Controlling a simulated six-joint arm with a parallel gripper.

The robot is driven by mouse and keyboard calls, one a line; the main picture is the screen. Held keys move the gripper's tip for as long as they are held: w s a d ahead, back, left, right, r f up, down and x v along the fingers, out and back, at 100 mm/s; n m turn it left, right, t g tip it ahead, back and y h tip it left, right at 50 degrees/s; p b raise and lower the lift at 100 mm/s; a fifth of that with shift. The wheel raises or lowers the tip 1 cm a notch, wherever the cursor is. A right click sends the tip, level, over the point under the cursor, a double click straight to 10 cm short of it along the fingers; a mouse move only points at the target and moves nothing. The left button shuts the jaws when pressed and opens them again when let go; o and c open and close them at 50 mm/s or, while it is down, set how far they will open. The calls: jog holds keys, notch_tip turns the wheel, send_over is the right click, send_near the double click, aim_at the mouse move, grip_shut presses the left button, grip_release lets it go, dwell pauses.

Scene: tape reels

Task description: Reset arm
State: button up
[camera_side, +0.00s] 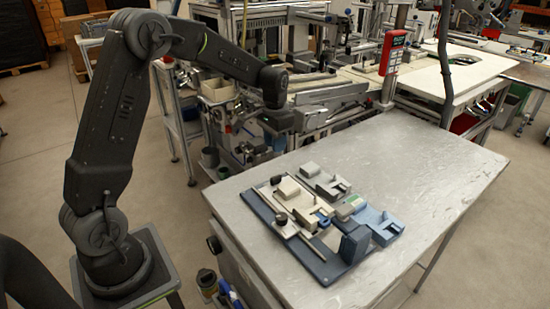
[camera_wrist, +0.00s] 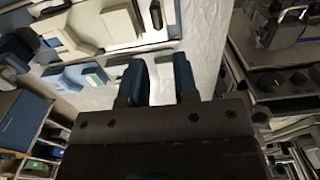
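My gripper (camera_side: 277,122) hangs in the air behind the far left edge of the metal table, clear of everything on it. In the wrist view my gripper (camera_wrist: 160,72) shows two dark blue fingertips with a clear gap between them and nothing held. The fixture's blue base plate (camera_side: 318,262) lies on the table with beige, grey and blue blocks on it. A light blue block (camera_side: 378,226) sits at its right side and a grey block (camera_side: 325,183) at its back. No tape reel can be made out clearly.
The metal table (camera_side: 430,180) is bare to the right of and behind the fixture. Behind my gripper stands a crowded machine bench (camera_side: 330,95) with metal rails. A red handheld panel (camera_side: 393,52) is mounted on a post there.

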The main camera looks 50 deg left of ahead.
jog(key=shift+r, duration=0.95)
jog(key=s+d+r+t, duration=0.3)
jog(key=s+d+r, duration=0.65)
jog(key=s, duration=0.25)
jog(key=s+d+t, duration=0.1)
jog(key=s+d, duration=0.1)
jog(key=s, duration=0.4)
jog(key=s+d+t, duration=0.1)
jog(key=s+d, duration=0.1)
jog(key=s, duration=0.4)
jog(key=shift+s+d+r+t, duration=0.25)
jog(key=shift+s+r+t, duration=0.05)
jog(key=shift+r, duration=0.15)
